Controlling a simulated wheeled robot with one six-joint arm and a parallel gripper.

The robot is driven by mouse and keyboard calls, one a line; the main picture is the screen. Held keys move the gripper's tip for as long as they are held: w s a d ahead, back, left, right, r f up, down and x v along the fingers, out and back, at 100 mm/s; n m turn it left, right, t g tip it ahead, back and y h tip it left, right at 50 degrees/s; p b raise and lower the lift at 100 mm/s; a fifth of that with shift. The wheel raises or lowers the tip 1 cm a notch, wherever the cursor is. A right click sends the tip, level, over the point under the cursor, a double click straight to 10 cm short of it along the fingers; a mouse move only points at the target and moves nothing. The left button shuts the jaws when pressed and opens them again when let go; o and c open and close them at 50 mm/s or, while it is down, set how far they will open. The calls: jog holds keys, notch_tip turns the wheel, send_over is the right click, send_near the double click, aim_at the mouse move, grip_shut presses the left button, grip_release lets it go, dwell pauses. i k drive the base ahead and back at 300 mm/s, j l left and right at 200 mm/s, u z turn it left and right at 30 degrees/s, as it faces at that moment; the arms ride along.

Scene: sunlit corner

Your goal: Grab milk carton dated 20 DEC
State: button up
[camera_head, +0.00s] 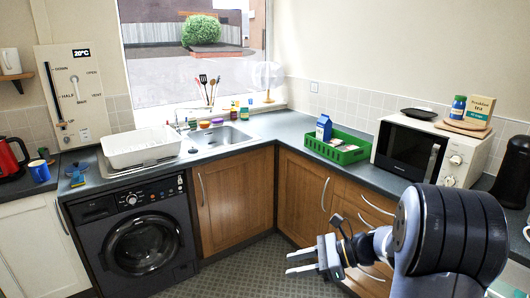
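A blue and white carton (323,128) stands upright on the right-hand worktop, at the back left of a green crate (350,156). I cannot tell whether it is inside the crate or just behind it. Any date on it is too small to read. Low items inside the crate are unclear. My gripper (288,264) is in front of the wooden cupboards, below worktop height and well apart from the carton. Its two fingers point left with a gap between them, and nothing is seen between them.
A microwave (409,148) stands right of the crate, with a board, jar and tea box on top. A sink (217,136), small bottles and a fan (267,77) are to the left. The worktop (275,126) between sink and crate is largely clear. The floor (240,268) ahead is open.

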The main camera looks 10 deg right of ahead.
aim_at(324, 125)
jog(key=i+l, duration=0.15)
jog(key=i, duration=0.75)
jog(key=i+l, duration=0.1)
jog(key=i, duration=0.85)
jog(key=i+u, duration=0.1)
jog(key=i, duration=0.65)
jog(key=i+z, duration=0.25)
jog(key=z, duration=0.2)
jog(key=i+z, duration=0.25)
jog(key=z, duration=0.15)
jog(key=i+j+z, duration=0.2)
jog(key=z, duration=0.25)
jog(key=i+j+z, duration=0.2)
jog(key=i+z, duration=0.25)
